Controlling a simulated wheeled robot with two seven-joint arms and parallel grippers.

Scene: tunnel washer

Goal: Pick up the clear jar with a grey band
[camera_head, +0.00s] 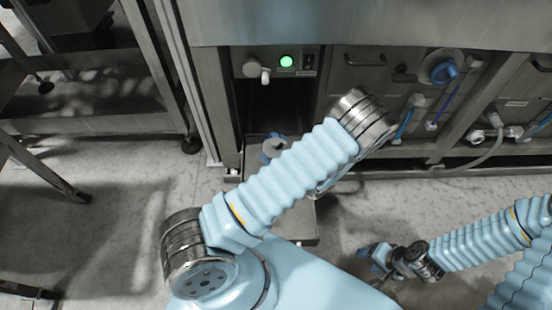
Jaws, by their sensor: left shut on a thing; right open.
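My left arm's light-blue sleeve crosses the middle of the camera_head view and hides much of what lies below it. Just beyond the sleeve, part of my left gripper (272,148) shows low in front of the machine's dark opening. It is shut on a small, pale, roundish thing, which seems to be the clear jar. The grey band cannot be made out, and the fingers are mostly hidden. My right gripper (381,257) is open and empty at the lower right, over the floor, apart from the machine.
The steel machine (400,25) stands across the back, with a green-lit button (286,61), a blue knob (443,73) and hoses. A low metal ledge or drawer (303,228) juts out partly under my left arm. A metal frame (75,124) stands at left. Floor (120,210) is clear there.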

